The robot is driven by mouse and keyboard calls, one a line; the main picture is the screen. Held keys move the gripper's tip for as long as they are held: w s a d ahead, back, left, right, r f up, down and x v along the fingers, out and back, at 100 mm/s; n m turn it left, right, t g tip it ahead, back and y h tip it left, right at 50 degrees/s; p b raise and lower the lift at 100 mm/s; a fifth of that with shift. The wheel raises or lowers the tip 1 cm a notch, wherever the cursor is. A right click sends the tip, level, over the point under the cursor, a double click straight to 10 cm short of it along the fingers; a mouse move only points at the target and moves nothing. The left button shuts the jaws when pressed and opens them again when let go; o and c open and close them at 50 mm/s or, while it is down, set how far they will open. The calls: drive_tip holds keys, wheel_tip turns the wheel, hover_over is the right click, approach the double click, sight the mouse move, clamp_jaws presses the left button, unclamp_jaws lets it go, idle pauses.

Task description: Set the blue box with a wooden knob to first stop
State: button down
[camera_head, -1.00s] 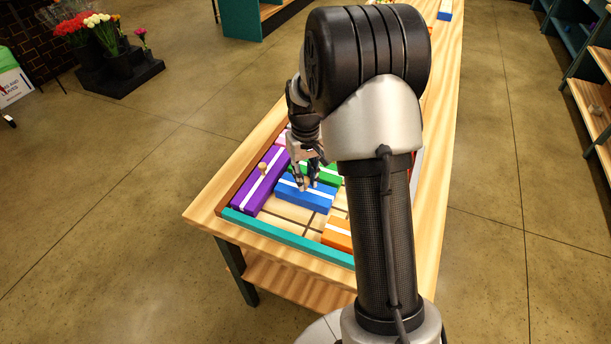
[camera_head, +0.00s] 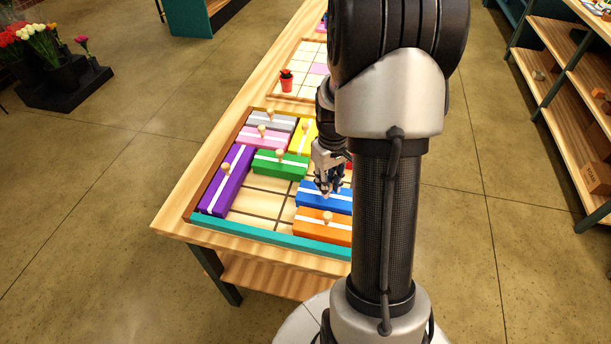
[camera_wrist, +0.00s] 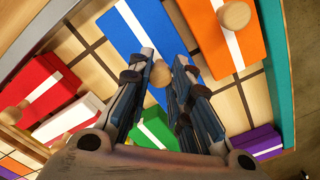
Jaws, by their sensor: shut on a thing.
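The blue box (camera_head: 311,199) with a white stripe lies in the framed tray, just behind the orange box (camera_head: 312,229). Its right end is hidden behind my arm in the head view. My gripper (camera_head: 328,190) is over the blue box, with its fingers shut on the wooden knob. In the wrist view, the round knob (camera_wrist: 160,74) sits between the two fingertips (camera_wrist: 162,70), and the blue box (camera_wrist: 133,32) extends beyond them.
The purple box (camera_head: 228,180) lies along the tray's left side. The green box (camera_head: 280,164) is behind and left of the blue one. Bare gridded floor (camera_head: 258,203) shows between purple and blue. A teal rail (camera_head: 265,236) edges the tray's front. A red box (camera_wrist: 38,85) shows in the wrist view.

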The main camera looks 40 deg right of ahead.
drive_tip(key=shift+s+d, duration=0.55)
drive_tip(key=shift+s, duration=0.2)
drive_tip(key=c, duration=1.4)
unclamp_jaws()
drive_tip(key=shift+s+d, duration=0.1)
drive_tip(key=shift+s, duration=0.05)
drive_tip(key=shift+r, duration=0.1)
drive_tip(key=shift+r, duration=0.35)
wheel_tip(320, 180, up, 11)
drive_tip(key=shift+r, duration=0.1)
